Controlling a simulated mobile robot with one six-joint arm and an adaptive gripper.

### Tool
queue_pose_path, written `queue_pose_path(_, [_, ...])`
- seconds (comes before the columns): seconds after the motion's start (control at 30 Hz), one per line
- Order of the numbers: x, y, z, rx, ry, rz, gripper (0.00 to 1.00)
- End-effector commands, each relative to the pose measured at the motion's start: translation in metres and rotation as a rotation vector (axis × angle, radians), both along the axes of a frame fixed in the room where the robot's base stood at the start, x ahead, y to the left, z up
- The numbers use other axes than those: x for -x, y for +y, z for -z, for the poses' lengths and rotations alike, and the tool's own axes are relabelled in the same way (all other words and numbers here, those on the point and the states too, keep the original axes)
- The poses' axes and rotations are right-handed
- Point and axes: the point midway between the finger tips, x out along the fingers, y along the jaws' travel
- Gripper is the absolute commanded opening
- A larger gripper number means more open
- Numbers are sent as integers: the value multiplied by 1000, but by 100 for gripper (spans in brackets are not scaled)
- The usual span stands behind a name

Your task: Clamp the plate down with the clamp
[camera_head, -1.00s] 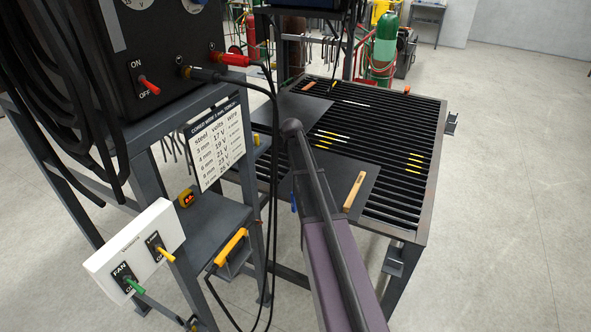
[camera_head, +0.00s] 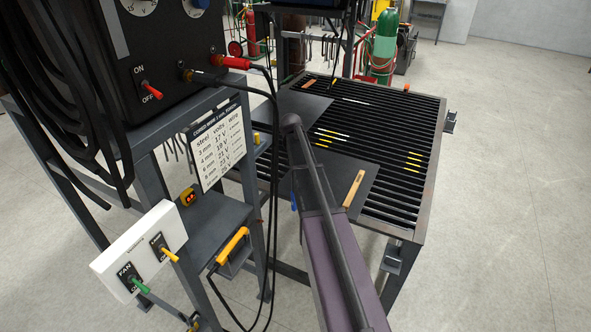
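Two dark flat plates lie on the black slatted table. The near plate (camera_head: 333,172) is partly covered by my arm, and the far plate (camera_head: 298,104) lies behind it. A tan wooden-looking bar or handle (camera_head: 353,188) rests on the near plate's right edge. I cannot clearly pick out the clamp; small grey brackets sit at the table's right edge (camera_head: 450,121) and front leg (camera_head: 391,261). Thin dark tools (camera_head: 318,46) hang on a rack behind the table, too small to identify. My purple arm reaches up over the near plate; my gripper does not show.
Green cylinders (camera_head: 384,45) stand behind the slatted table (camera_head: 424,190). Floor at right is clear.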

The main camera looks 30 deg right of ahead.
Motion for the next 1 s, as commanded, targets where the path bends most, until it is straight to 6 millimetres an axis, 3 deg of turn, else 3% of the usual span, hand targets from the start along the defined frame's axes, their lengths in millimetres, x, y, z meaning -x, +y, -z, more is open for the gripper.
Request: queue_pose_path(1.0, [0, -1, 0, 127, 163, -719, 59])
